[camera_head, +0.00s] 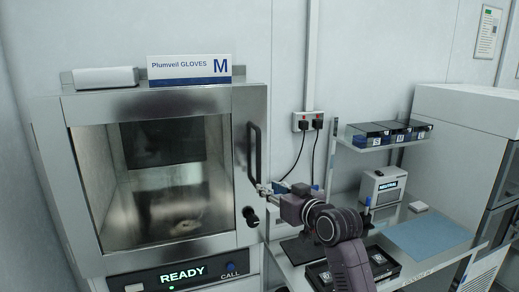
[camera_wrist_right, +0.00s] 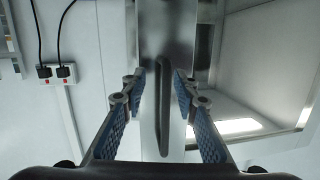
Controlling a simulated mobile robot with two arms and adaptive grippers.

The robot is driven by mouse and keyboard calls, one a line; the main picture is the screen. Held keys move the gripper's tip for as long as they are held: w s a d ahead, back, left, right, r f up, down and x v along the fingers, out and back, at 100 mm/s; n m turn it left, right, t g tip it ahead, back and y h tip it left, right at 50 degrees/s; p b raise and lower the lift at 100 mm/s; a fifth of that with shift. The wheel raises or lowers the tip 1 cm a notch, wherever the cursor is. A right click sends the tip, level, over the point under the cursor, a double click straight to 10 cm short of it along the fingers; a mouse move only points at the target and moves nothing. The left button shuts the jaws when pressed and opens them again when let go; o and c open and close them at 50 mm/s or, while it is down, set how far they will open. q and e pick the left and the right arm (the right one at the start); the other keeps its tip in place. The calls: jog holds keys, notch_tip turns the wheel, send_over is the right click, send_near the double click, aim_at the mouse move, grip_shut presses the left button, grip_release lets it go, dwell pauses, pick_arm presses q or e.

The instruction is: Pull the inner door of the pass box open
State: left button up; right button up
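The pass box door (camera_head: 165,102) has a metal frame around a large window and looks shut in the head view. Its black vertical bar handle (camera_head: 255,150) is on the right side of the frame, above a black knob (camera_head: 250,216). My right gripper (camera_head: 262,188) is at the lower part of the handle. In the right wrist view the handle (camera_wrist_right: 164,125) shows between the two open fingers of my right gripper (camera_wrist_right: 160,88), with a gap on both sides. My left gripper is not in view.
A sign reading "READY" (camera_head: 182,274) is lit below the door. A glove box (camera_head: 190,70) stands on top. To the right are a wall socket (camera_head: 307,122), a shelf of small boxes (camera_head: 385,140) and a bench with a blue mat (camera_head: 428,238).

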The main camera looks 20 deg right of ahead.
jog(key=t+y, duration=0.1)
jog(key=t, duration=0.1)
send_near(260, 148)
jog(key=d+x, duration=0.1)
jog(key=x, duration=0.2)
jog(key=shift+n, duration=0.4)
jog(key=p+x, duration=0.1)
jog(key=x, duration=0.2)
jog(key=a+p+x, duration=0.1)
jog(key=x, duration=0.3)
jog(key=shift+s+r+p, duration=0.1)
jog(key=shift+s+p, duration=0.1)
jog(key=shift+p, duration=0.2)
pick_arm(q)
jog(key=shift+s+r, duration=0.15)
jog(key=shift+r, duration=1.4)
pick_arm(e)
jog(key=shift+w+a, duration=0.15)
jog(key=shift+w, duration=0.45)
jog(key=shift+c, duration=0.5)
grip_shut()
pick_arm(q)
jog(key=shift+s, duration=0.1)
